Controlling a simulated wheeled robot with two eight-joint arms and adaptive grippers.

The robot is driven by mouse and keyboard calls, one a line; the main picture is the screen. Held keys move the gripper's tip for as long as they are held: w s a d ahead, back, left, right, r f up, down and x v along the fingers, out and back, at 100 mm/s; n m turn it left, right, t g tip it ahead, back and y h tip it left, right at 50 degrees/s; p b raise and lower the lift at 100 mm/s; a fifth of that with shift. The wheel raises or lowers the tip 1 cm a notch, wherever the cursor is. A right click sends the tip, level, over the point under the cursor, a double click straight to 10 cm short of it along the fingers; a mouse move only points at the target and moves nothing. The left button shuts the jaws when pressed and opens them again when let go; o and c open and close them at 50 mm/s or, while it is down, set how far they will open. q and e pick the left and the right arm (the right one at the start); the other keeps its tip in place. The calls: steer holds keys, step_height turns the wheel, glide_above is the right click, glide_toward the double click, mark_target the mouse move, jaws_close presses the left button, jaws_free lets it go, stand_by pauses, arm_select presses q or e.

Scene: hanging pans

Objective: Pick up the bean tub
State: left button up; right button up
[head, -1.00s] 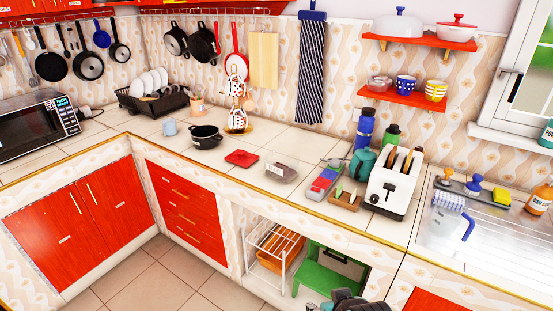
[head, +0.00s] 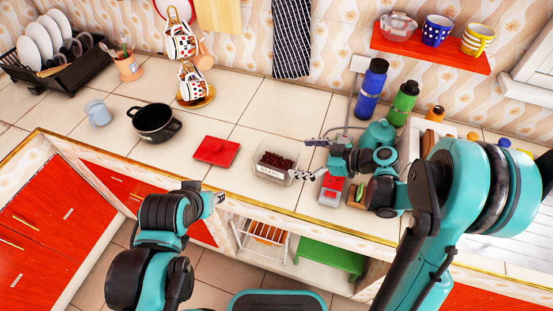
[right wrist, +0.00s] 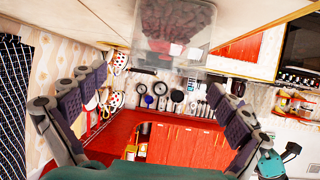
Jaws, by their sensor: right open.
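The bean tub (head: 272,168) is a clear box with a pale label, filled with dark red beans, standing on the tiled counter. It also shows at the top of the right wrist view (right wrist: 170,38). My right gripper (head: 304,159) is just to the right of the tub, its two fingers spread and pointing towards it. In the right wrist view, the fingers (right wrist: 157,82) are wide apart with nothing between them, and the tub lies ahead of them. My left gripper (head: 216,198) is near the counter's front edge, lower left of the tub; its fingers are not clear.
A red square item (head: 216,151) and a black pot (head: 156,122) stand left of the tub. A grey and red box (head: 332,189) and teal kettle-like item (head: 379,136) are close by my right gripper. Blue (head: 371,88) and green (head: 402,103) bottles stand behind.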

mark_target(277, 154)
steer(key=shift+a+f+n, duration=0.1)
steer(key=shift+a+n, duration=0.2)
steer(key=shift+a, duration=0.05)
steer(key=x, duration=0.2)
steer(key=b+x, duration=0.1)
steer(key=x, duration=0.1)
steer(key=r+b+x, duration=0.1)
steer(key=x, duration=0.2)
steer(key=shift+s+a, duration=0.1)
steer(key=shift+a, duration=0.25)
steer(key=shift+r, duration=0.1)
steer(key=c, duration=1.7)
